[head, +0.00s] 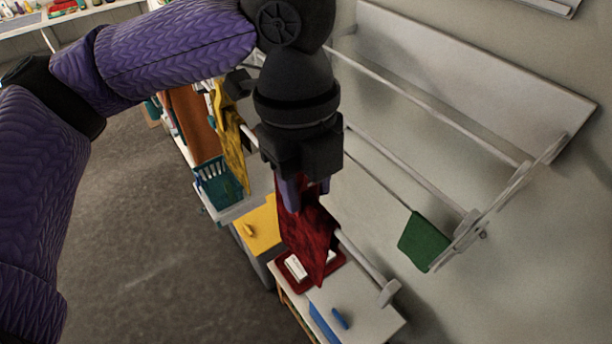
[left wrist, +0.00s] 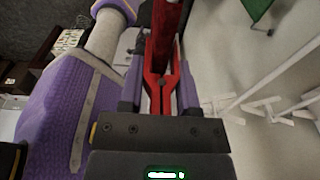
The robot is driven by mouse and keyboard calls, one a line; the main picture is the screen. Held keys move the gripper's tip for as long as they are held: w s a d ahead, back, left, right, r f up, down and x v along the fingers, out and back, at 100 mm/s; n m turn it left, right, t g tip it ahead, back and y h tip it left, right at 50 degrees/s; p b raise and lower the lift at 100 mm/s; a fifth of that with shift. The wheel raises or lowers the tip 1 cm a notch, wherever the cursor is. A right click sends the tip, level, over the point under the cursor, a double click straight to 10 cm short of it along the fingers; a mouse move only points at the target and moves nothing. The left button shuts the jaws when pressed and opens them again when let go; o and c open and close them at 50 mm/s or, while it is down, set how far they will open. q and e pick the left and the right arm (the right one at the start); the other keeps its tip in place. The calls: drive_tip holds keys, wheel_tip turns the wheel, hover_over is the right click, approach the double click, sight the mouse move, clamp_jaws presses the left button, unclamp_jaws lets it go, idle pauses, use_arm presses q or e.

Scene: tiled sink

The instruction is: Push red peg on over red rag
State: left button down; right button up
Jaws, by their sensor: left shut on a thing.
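The red rag (head: 308,238) hangs over a white rail (head: 362,260) in the middle of the head view. My left gripper (head: 305,190) points down at the rag's upper part. In the left wrist view my left gripper (left wrist: 160,95) is shut on the red peg (left wrist: 161,88), whose forked shape lies between the purple fingers. A dark red strip of the rag (left wrist: 165,30) shows just beyond the peg. I cannot tell whether the peg touches or straddles the rag. My right gripper is not in view.
A green cloth (head: 424,241) hangs on a rail to the right, and a yellow cloth (head: 230,135) to the left. Below are a red tray (head: 338,259) with a white block, a blue peg (head: 340,318) and a teal basket (head: 220,187). A wall stands at right.

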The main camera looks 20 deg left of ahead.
use_arm(q)
drive_tip(key=shift+f, duration=0.55)
drive_tip(key=shift+c, duration=1.2)
unclamp_jaws()
wheel_tip(320, 180, up, 5)
drive_tip(key=p, duration=0.6)
drive_tip(key=shift+r, duration=0.1)
wheel_tip(320, 180, up, 2)
drive_tip(key=shift+p, duration=0.7)
